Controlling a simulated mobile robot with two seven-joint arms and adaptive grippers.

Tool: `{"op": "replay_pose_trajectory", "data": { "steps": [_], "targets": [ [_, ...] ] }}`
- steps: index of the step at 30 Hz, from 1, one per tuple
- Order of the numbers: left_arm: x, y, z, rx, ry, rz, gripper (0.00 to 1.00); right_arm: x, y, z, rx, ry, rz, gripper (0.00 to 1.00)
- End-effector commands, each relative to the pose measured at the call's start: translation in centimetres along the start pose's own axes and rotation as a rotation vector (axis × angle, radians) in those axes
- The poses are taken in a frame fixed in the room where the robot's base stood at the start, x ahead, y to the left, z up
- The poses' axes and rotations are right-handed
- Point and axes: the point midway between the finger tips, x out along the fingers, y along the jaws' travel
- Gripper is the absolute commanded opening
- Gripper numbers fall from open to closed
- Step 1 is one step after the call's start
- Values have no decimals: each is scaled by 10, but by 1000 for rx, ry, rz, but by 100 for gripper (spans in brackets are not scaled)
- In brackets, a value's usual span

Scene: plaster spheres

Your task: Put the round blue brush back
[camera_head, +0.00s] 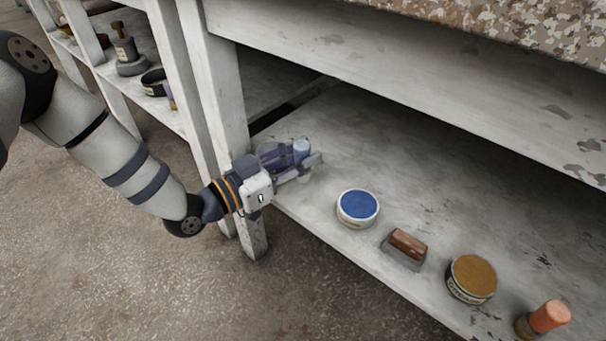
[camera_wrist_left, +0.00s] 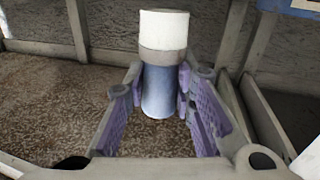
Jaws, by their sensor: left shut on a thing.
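The round blue brush (camera_head: 302,148) is in my left gripper (camera_head: 300,167), at the left end of the lower shelf (camera_head: 330,135). In the left wrist view the brush (camera_wrist_left: 160,92) is a cylinder with a blue body, a grey band and a white end. The two purple-padded fingers of the left gripper (camera_wrist_left: 158,83) close on its blue body from both sides. I cannot tell whether the brush touches the shelf. My right gripper is not in view.
Along the shelf's front edge stand a tin with a blue top (camera_head: 357,206), a brown-topped block brush (camera_head: 406,246), a tin with an orange-brown top (camera_head: 472,278) and an orange-topped round brush (camera_head: 546,318). A table leg (camera_head: 215,85) is close to my left arm. The shelf behind the tins is clear.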

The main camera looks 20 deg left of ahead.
Motion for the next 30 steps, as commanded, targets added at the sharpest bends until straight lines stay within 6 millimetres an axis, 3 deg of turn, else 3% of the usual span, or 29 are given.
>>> {"op": "replay_pose_trajectory", "data": {
  "steps": [4, 15, 16, 18, 30],
  "targets": [
    [1, -4, 35, -3, -7, -1, 0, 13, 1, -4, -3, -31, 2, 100],
    [1, -3, 37, 0, -3, 0, 0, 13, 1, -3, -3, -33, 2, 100],
    [1, -3, 38, 0, -3, 0, 26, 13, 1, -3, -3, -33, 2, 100],
    [1, -3, 37, 0, -3, 0, 42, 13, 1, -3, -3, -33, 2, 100],
    [-5, -4, 31, 0, -3, -2, 44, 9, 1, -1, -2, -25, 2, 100]
  ]
}}
